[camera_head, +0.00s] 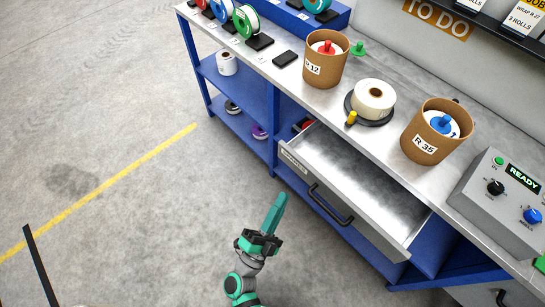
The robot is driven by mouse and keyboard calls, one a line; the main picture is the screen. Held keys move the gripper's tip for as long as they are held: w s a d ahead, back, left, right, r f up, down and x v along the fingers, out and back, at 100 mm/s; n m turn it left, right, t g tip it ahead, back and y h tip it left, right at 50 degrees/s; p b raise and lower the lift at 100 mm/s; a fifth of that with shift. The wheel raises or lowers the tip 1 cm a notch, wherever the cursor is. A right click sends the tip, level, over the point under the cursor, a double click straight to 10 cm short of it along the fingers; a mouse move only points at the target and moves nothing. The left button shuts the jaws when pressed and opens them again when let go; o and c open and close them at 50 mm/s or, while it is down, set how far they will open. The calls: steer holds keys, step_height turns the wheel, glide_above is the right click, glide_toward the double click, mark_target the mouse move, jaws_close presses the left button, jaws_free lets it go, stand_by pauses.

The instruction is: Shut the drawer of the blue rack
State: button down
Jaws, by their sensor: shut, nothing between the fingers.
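The blue rack (246,92) is a workbench with a grey top and blue frame, running from the upper left to the lower right. Its drawer (350,180) is pulled out and looks empty inside. The drawer front is light grey, with a label at its left end and a black bar handle (331,205). My gripper (280,198) is shut and empty. In the picture it is left of the handle and just below the labelled end of the front, apart from the handle. Its exact distance from the drawer front is hard to tell.
On the bench top stand a cardboard tub marked R 12 (325,60), another marked R 35 (433,131), a white roll (373,100) and a grey control box (497,196) reading READY. Coloured spools (246,20) sit at the far left. The concrete floor (110,130) left of the rack is clear.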

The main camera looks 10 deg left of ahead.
steer(key=w+a+f+m+g+h, duration=0.3)
steer(key=w+a+f+m+h, duration=0.1)
steer(key=w+a+m, duration=0.15)
steer(key=m+g, duration=0.4)
glide_toward(280, 152)
steer(key=x, duration=0.6)
steer(key=shift+w, duration=0.25)
